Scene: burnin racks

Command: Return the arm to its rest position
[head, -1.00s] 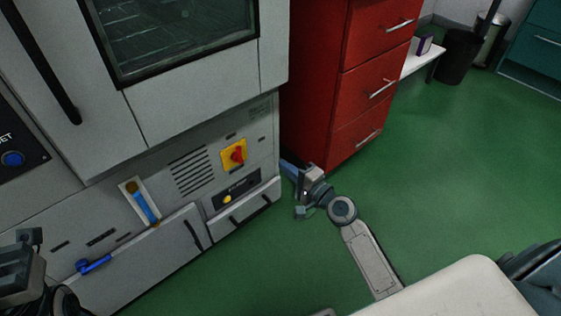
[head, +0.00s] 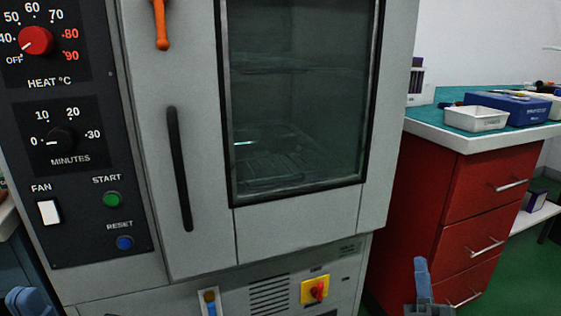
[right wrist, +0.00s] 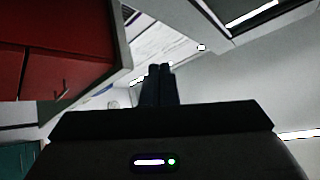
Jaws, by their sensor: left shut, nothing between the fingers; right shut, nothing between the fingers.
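My right gripper (head: 421,270) shows at the bottom of the head view, pointing up in front of the red drawer cabinet (head: 408,215). Its fingers are together with nothing between them. The right wrist view shows the same gripper (right wrist: 157,72) with its dark fingers side by side and empty. Most of both arms is out of view.
The grey oven (head: 295,225) fills the left and middle, its windowed door closed. Its control panel (head: 75,190) has dials and buttons. A yellow and red switch (head: 315,290) sits below. A white tray (head: 475,119) and a blue box (head: 510,106) stand on the cabinet top.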

